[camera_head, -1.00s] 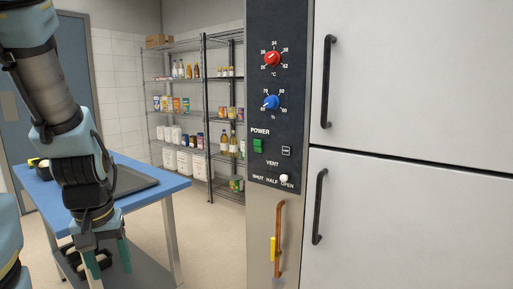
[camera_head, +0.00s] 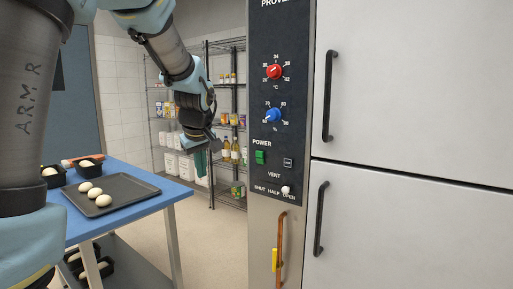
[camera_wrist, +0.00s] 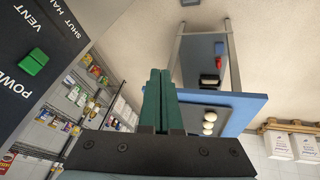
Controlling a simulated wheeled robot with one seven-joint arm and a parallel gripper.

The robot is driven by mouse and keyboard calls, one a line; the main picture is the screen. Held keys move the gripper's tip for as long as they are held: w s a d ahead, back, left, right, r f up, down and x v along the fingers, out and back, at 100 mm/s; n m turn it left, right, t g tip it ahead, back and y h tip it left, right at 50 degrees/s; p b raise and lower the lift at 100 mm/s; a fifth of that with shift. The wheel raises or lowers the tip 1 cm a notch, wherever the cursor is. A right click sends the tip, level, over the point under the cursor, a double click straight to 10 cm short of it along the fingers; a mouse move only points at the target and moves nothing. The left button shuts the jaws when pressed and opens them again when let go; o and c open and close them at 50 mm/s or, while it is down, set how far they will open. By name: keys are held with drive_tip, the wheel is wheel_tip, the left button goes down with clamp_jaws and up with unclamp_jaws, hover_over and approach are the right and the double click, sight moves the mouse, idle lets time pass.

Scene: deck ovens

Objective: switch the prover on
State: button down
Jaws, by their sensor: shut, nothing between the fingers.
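The prover's dark control panel (camera_head: 279,100) stands at the centre of the head view. On it are a red temperature knob (camera_head: 274,72), a blue humidity knob (camera_head: 274,115) and a green power switch (camera_head: 260,157) under the word POWER. In the wrist view the green switch (camera_wrist: 34,62) shows at upper left, away from the fingers. I cannot tell which way it is set. My gripper (camera_head: 201,160) is left of the panel, near the switch's height in the picture, and apart from it. Its green fingers (camera_wrist: 161,97) are shut together and empty.
A white vent knob (camera_head: 285,190) sits low on the panel. A copper pipe with a yellow handle (camera_head: 275,260) runs below. White doors with black handles (camera_head: 328,95) are at right. A blue table (camera_head: 150,212) holds a tray (camera_head: 135,187) of dough balls. Shelves (camera_head: 228,195) stand behind.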

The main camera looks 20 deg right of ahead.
drive_tip(key=d+r+n, duration=0.1)
drive_tip(key=d+r, duration=0.4)
drive_tip(key=d, duration=0.2)
drive_tip(key=d+r+n+t+h, duration=0.1)
drive_tip(key=d+r, duration=0.3)
drive_tip(key=d, duration=0.3)
drive_tip(key=shift+s+d+r+t+p, duration=0.15)
drive_tip(key=shift+r+t+p, duration=0.2)
drive_tip(key=shift+p, duration=0.1)
drive_tip(key=shift+f, duration=0.1)
drive_tip(key=p, duration=0.5)
approach(260, 157)
drive_tip(key=w+a+f, duration=0.1)
drive_tip(key=w+f, duration=0.2)
drive_tip(key=f, duration=0.1)
drive_tip(key=shift+w+d+f+p, duration=0.35)
drive_tip(key=shift+w+d+p, duration=0.1)
drive_tip(key=shift+w+p, duration=0.05)
